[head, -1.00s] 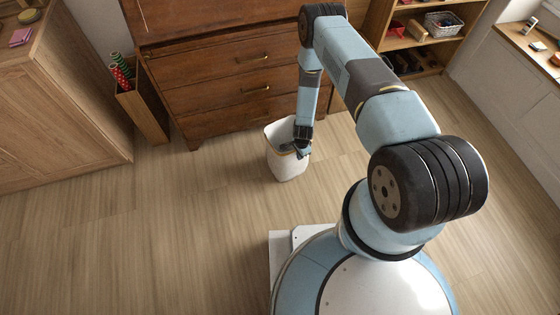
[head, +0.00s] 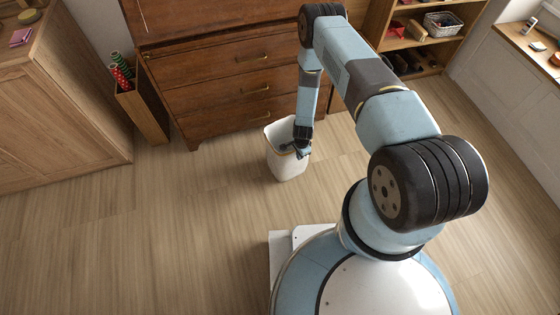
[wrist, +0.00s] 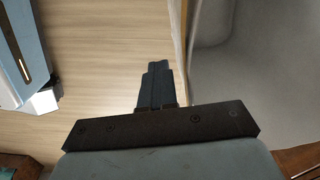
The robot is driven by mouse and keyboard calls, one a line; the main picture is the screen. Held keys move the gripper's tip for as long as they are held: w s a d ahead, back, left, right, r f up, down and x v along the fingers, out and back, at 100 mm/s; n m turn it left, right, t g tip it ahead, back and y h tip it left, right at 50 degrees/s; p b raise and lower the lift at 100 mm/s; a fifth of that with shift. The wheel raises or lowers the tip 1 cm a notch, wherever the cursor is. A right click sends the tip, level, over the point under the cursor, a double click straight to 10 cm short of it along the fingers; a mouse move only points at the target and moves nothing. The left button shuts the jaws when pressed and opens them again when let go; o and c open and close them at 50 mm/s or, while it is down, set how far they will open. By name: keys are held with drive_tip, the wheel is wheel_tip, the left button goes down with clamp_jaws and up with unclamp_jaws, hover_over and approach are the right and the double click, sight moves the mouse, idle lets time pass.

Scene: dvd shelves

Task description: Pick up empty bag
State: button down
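The bag (head: 287,168) is a white, upright, open-topped container on the wood floor in front of the brown drawers. My gripper (head: 298,150) points down at the right part of its rim in the head view. In the wrist view my gripper's dark fingers (wrist: 156,82) lie close together with no clear gap. The bag's tan edge and pale grey inside (wrist: 245,75) fill the right side there, just beside the fingers. I see no bag wall between the fingers. The fingertips are partly hidden in the head view.
A brown chest of drawers (head: 235,85) stands right behind the bag. A wooden box with wrapping rolls (head: 142,105) stands at the left, near a wooden cabinet (head: 60,100). An open shelf (head: 420,45) is at the back right. The floor left of the bag is clear.

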drive_tip(key=c, duration=1.2)
unclamp_jaws()
drive_tip(key=shift+c, duration=0.2)
